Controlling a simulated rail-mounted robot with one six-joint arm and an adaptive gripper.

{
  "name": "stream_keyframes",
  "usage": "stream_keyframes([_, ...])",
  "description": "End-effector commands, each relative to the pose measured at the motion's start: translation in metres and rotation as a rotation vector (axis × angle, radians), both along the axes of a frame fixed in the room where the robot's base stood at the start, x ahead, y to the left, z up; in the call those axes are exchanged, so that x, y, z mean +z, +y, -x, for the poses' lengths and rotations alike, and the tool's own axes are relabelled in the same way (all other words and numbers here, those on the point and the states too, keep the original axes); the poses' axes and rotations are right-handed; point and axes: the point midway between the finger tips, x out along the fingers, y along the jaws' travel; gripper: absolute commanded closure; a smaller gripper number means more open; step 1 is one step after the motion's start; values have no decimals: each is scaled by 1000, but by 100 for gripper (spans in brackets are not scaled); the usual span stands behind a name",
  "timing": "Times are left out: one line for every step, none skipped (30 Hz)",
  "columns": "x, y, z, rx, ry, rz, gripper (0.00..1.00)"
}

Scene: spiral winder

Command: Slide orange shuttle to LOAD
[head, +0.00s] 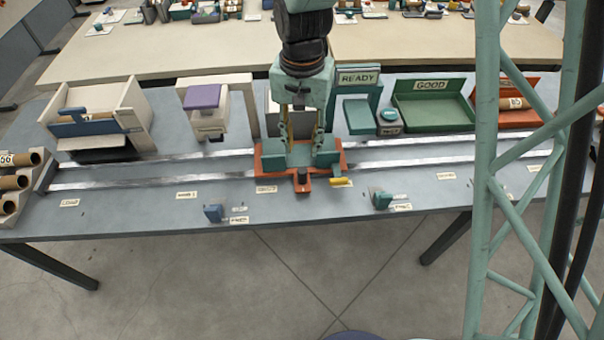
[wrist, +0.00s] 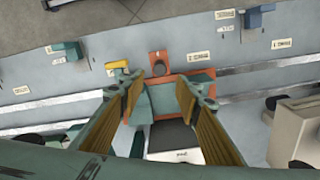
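The orange shuttle (head: 272,164) straddles two metal rails (head: 160,173) near the middle of the bench. It has teal blocks on top and an orange front tab with a hole, which shows in the wrist view (wrist: 159,66). My gripper (head: 302,136) is directly above the shuttle, pointing down. In the wrist view, its fingers (wrist: 160,88) are spread apart over the shuttle's middle, with no object clearly clamped between them. I cannot tell whether they touch the teal blocks. The label that appears to read LOAD (head: 69,203) is at the left end of the bench's front strip.
A yellow handle (head: 341,183) is beside the shuttle. Behind the rails are a white box machine (head: 130,105), a purple-topped unit (head: 203,98) and a green GOOD tray (head: 432,110). The rails left of the shuttle look clear.

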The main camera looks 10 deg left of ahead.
Motion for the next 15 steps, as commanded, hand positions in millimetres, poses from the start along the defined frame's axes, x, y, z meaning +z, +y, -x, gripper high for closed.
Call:
stream_keyframes([-1, 0, 0, 0, 0, 0, 69])
stream_keyframes([-1, 0, 0, 0, 0, 0, 69])
stream_keyframes([-3, 0, 0, 0, 0, 0, 69])
stream_keyframes([-4, 0, 0, 0, 0, 0, 69])
stream_keyframes([-5, 0, 0, 0, 0, 0, 69])
stream_keyframes([-7, 0, 0, -1, 1, 0, 69])
stream_keyframes([-8, 0, 0, -1, 1, 1, 69])
stream_keyframes([-10, 0, 0, -1, 1, 1, 69])
stream_keyframes([-13, 0, 0, -1, 2, 1, 69])
stream_keyframes([-15, 0, 1, -1, 2, 1, 69])
stream_keyframes([-18, 0, 1, -1, 2, 2, 69])
stream_keyframes([-21, 0, 1, -1, 2, 2, 69])
stream_keyframes([-24, 0, 1, -1, 2, 1, 69])
stream_keyframes([-27, 0, 0, -1, 1, 1, 69])
stream_keyframes([-31, 0, 0, -1, 1, 1, 69])
